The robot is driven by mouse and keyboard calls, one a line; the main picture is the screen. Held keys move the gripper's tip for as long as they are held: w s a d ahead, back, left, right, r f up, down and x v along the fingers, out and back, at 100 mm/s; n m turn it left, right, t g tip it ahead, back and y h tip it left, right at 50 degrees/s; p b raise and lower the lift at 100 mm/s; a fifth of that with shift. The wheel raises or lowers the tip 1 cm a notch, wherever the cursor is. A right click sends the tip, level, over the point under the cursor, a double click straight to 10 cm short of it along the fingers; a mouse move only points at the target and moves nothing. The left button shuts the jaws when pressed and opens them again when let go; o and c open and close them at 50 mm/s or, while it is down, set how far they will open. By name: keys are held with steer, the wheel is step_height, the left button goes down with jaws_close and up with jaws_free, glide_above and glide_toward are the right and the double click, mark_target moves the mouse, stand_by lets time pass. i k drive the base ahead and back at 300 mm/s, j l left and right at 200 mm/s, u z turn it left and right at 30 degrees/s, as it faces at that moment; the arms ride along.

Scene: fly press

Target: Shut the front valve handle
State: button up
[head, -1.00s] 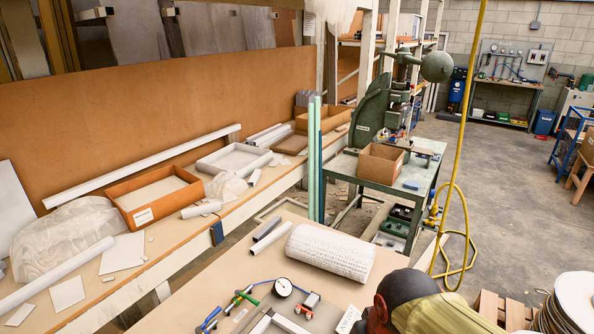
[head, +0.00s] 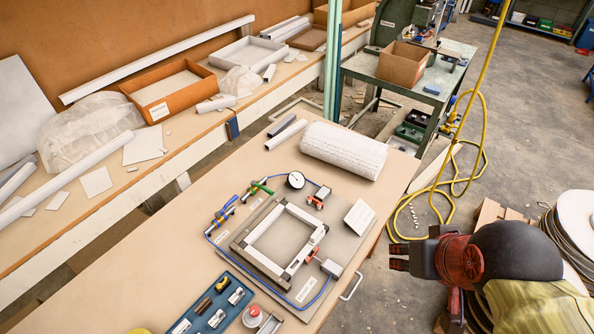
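A flat fixture plate (head: 345,235) lies on the near workbench and carries a pale square frame (head: 318,236). Small valves and fittings with blue hose stand around it. Red-handled fittings stand at the back (head: 318,197) and at the near right side (head: 312,256). I cannot tell which is the front valve handle. My gripper (head: 398,257) hangs right of the bench edge, apart from the fixture. Its finger opening is unclear.
A round gauge (head: 296,180) and a white roll (head: 343,150) stand behind the frame. A blue tray (head: 205,308) with small parts lies at the front. A yellow hose (head: 474,130) hangs right of the bench. The bench's left part is clear.

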mark_target(218, 214)
steer(key=i+l+u, duration=0.1)
steer(key=u, duration=0.3)
steer(key=i+l+u, duration=0.15)
steer(key=u, duration=0.2)
steer(key=i+l+u, duration=0.15)
steer(key=u, duration=0.25)
